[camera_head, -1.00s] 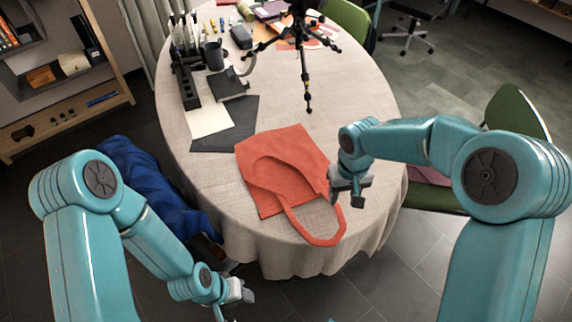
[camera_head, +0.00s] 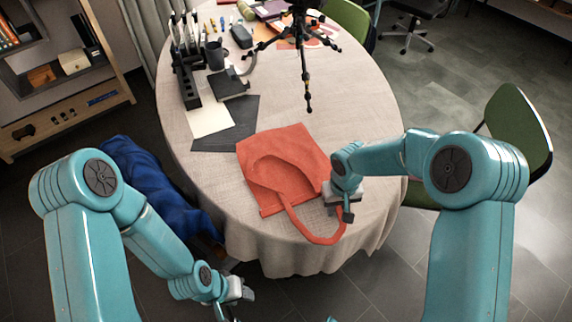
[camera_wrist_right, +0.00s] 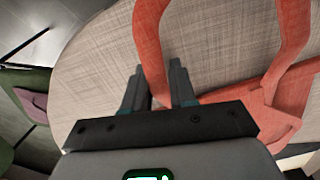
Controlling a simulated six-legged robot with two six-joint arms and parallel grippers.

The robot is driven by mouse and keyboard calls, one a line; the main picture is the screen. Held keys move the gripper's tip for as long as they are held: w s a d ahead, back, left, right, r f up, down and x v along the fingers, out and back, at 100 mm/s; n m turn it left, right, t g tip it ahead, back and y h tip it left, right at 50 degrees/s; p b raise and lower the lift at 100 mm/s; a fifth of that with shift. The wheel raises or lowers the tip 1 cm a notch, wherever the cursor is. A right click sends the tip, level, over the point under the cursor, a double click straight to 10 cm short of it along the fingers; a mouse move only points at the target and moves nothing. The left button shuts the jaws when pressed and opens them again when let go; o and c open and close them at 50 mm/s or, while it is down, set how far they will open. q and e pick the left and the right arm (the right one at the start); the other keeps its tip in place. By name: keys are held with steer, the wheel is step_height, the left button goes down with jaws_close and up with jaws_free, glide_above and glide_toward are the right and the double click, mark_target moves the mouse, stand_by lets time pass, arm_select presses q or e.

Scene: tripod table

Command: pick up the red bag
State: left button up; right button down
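The red bag (camera_head: 283,160) lies flat on the round table, its strap looping over the front edge. My right gripper (camera_head: 345,205) is at the right side of that strap, low near the table's front right edge. In the right wrist view, the two fingers of my right gripper (camera_wrist_right: 157,84) are apart, with the strap of the red bag (camera_wrist_right: 150,45) running between them. I cannot see a finger pressing on it. My left gripper (camera_head: 240,292) hangs below the table's front left, away from the bag; its fingers are too small to judge.
The table (camera_head: 350,110) has a pale cloth. A black tripod (camera_head: 303,55) stands behind the bag. A dark sheet (camera_head: 235,125), a mug (camera_head: 215,55) and a black holder (camera_head: 186,80) are at the left. Blue cloth (camera_head: 150,185) lies left of the table; a green chair (camera_head: 520,130) stands right.

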steer(key=shift+w+r, duration=0.1)
steer(key=shift+r, duration=0.35)
step_height(320, 180, up, 19)
steer(key=shift+r, duration=0.1)
